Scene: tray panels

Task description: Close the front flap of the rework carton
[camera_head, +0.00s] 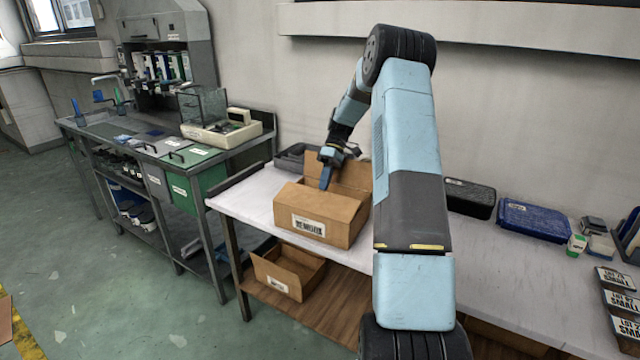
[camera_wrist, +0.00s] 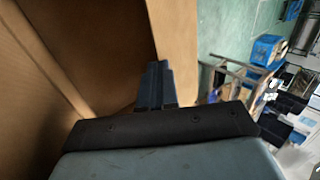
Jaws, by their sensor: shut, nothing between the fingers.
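The rework carton (camera_head: 335,234) stands on the white table, with its label on the front face. A back flap (camera_head: 352,174) stands up. A front panel (camera_head: 312,203) slopes at the top; I cannot tell exactly how far the front flap is folded. My gripper (camera_head: 326,184) points down at the carton's top, behind the sloping panel. Its fingers are shut and empty. In the wrist view the shut fingers (camera_wrist: 155,72) are beside a pale cardboard strip (camera_wrist: 177,40), with brown carton walls to the left. Whether they touch cardboard is unclear.
A second open carton (camera_head: 290,272) sits on the lower shelf. A grey tray (camera_head: 292,158) is behind the carton. Black (camera_head: 470,198) and blue (camera_head: 534,220) bins stand to the right. Bare table (camera_head: 245,200) shows left of the carton.

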